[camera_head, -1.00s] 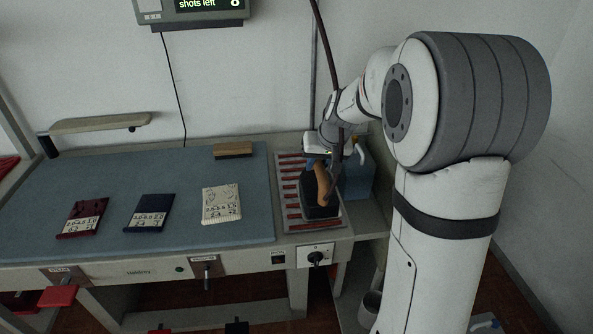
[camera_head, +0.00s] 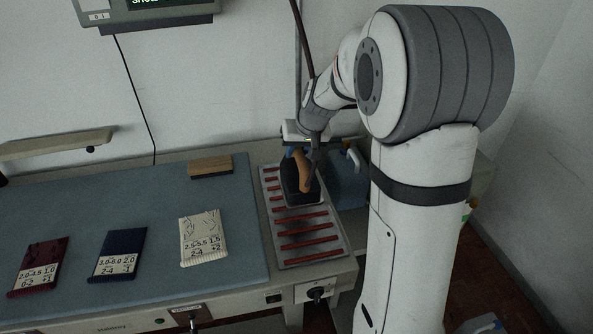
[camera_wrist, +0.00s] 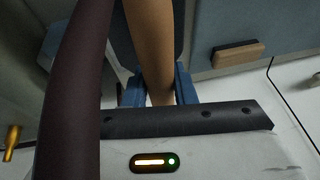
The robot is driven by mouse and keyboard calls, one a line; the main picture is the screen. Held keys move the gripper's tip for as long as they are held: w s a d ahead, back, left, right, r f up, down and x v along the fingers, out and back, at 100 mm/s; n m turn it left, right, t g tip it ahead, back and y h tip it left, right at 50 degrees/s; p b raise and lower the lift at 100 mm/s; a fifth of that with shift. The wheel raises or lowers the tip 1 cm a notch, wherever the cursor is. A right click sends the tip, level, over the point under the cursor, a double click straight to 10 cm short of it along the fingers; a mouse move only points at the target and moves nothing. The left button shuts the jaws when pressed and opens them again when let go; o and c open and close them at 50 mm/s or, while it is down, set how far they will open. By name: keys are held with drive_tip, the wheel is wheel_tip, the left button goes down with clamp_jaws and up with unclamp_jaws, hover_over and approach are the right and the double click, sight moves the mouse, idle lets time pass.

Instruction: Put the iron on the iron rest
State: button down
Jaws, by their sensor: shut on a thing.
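The iron (camera_head: 290,180) has a dark body and a tan handle. In the head view it is over the back half of the iron rest (camera_head: 344,252), a grey metal tray with red bars. Several bars in front of the iron are uncovered. I cannot tell whether its sole touches the bars or hovers just above. My gripper (camera_head: 302,152) is shut on the handle from above and behind. In the wrist view the handle (camera_wrist: 150,45) runs between the blue fingers of my gripper (camera_wrist: 158,92).
Left of the rest is a blue-grey mat (camera_head: 120,215) with red (camera_head: 40,265), navy (camera_head: 120,250) and cream (camera_head: 203,235) labelled cloth pieces. A wooden block (camera_head: 210,166) lies at the mat's back edge. A dark cord (camera_head: 305,45) hangs beside my arm. A blue box (camera_head: 347,185) stands right of the rest.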

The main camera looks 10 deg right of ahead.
sight(298, 174)
wheel_tip(298, 174, down, 4)
drive_tip(key=shift+w+r, duration=0.15)
drive_tip(key=shift+f, duration=2.25)
drive_tip(key=shift+f, duration=0.1)
drive_tip(key=c, duration=1.2)
unclamp_jaws()
drive_tip(key=shift+s+f, duration=0.1)
drive_tip(key=shift+s, duration=0.1)
drive_tip(key=v, duration=1.2)
drive_tip(key=shift+b, duration=0.3)
drive_tip(key=s+r, duration=0.1)
drive_tip(key=s, duration=0.7)
drive_tip(key=s+a+h, duration=0.1)
drive_tip(key=s, duration=0.7)
drive_tip(key=s+a+r+g+h, duration=0.1)
drive_tip(key=s, duration=0.7)
drive_tip(key=shift+s+r, duration=0.15)
drive_tip(key=shift+r, duration=0.2)
